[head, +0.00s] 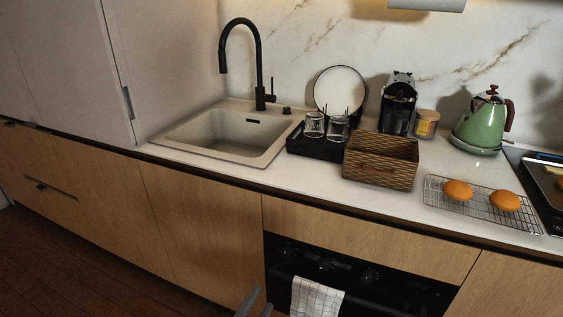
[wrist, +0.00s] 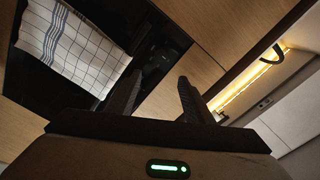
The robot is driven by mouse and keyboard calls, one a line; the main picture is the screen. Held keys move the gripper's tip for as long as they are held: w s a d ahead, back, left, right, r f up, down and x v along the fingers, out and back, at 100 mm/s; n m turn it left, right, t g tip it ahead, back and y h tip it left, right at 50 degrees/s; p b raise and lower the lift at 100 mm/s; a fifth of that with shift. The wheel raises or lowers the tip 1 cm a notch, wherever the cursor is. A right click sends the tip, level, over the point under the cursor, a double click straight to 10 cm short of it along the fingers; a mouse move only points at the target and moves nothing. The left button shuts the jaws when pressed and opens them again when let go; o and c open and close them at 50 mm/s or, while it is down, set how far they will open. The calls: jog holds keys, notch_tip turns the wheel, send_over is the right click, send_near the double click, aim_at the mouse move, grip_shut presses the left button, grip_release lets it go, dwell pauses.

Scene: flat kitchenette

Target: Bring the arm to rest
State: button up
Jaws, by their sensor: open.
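My gripper (head: 257,302) shows at the bottom edge of the head view, low in front of the wooden cabinet fronts and left of the oven. Only its fingertips are in that view; the rest of the arm is out of frame. In the wrist view my gripper (wrist: 158,78) has its two dark fingers apart, with nothing between them. The fingers point toward the cabinet and oven front, and the picture there is tilted.
A checked towel (head: 316,297) hangs on the black oven (head: 375,285), right of my gripper. Above is the white counter (head: 285,178) with a sink (head: 225,138), a wicker basket (head: 380,160), a cooling rack (head: 477,202) and a green kettle (head: 483,124). The floor (head: 90,260) at left is clear.

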jog(key=s+d+r+m+g, duration=0.3)
jog(key=d+r+m+g, duration=0.65)
jog(key=m, duration=0.85)
jog(key=s+d+r+m+g, duration=0.2)
jog(key=d+r+m+g, duration=0.65)
jog(key=r+m, duration=0.75)
jog(key=s+d+r+m+t+y, duration=0.25)
jog(key=s+r+m+t, duration=0.35)
jog(key=m, duration=0.5)
jog(key=s+d+r+m+t+y, duration=0.15)
jog(key=s+r+m+y, duration=0.25)
jog(key=r+m, duration=0.55)
notch_tip(320, 180, up, 17)
jog(key=m+p, duration=0.1)
jog(key=p, duration=1.8)
jog(key=shift+d+g, duration=0.3)
jog(key=shift+g, duration=0.05)
jog(key=shift+r, duration=0.1)
